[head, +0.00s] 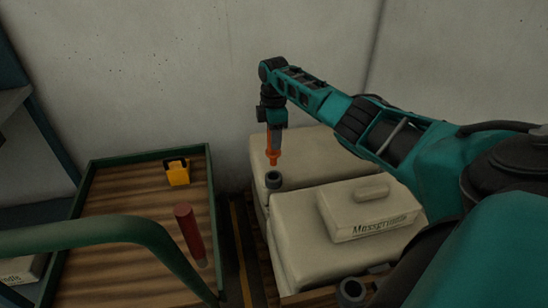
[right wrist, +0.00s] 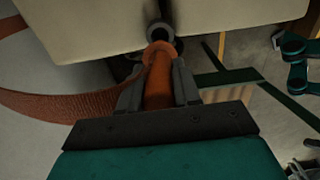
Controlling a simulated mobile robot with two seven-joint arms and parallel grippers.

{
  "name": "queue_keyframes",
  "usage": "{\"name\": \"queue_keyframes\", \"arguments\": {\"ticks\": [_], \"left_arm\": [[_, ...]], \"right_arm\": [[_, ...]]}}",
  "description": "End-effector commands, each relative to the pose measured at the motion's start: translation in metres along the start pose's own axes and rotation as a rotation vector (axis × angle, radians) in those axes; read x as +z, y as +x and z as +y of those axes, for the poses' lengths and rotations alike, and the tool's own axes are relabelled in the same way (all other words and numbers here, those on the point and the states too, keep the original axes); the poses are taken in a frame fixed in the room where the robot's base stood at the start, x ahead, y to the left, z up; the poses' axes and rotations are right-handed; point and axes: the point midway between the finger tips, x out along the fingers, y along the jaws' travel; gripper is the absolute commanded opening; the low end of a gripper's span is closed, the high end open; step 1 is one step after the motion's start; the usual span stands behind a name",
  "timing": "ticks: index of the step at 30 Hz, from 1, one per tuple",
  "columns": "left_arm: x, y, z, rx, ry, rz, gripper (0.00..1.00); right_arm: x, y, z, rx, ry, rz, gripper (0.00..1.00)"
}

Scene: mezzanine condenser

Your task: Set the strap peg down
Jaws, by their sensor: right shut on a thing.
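The strap peg (head: 273,158) is orange and points down below my right gripper (head: 273,146), which is shut on it. In the right wrist view the peg (right wrist: 158,72) lies between the two grey fingers of the gripper (right wrist: 158,92). Its collared end is at a dark ring-shaped socket (right wrist: 161,34). In the head view this socket (head: 273,179) stands just below the peg tip, by the pale bales. I cannot tell whether peg and socket touch. A rust-coloured woven strap (right wrist: 50,106) curves in from the left. My left gripper is not in view.
Pale bales (head: 300,236) fill the centre right, with a labelled box (head: 370,221) on top. A second dark socket (head: 350,291) is at the front. Left is a wooden tray-topped cart (head: 125,222) with a yellow block (head: 178,174) and red cylinder (head: 189,230). A wall stands behind.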

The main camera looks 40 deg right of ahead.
Motion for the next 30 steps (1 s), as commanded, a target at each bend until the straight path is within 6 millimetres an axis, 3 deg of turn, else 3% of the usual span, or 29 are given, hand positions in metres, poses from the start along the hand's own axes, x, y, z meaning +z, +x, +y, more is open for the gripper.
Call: {"name": "queue_keyframes", "arguments": {"ticks": [1, 3, 11, 18, 30], "left_arm": [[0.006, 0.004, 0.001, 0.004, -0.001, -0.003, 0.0], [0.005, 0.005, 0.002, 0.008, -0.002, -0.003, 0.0], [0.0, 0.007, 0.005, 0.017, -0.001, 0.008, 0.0], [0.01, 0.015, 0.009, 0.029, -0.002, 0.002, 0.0], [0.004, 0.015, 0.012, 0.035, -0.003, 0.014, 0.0]], "right_arm": [[-0.001, 0.016, 0.0, -0.001, 0.001, 0.001, 0.0], [-0.001, 0.028, 0.0, -0.001, 0.001, 0.002, 0.0], [-0.001, 0.047, 0.0, 0.001, 0.0, 0.002, 0.0], [-0.001, 0.082, 0.0, 0.0, 0.001, 0.001, 0.0], [-0.001, 0.087, 0.001, 0.001, 0.001, 0.002, 0.0]]}}
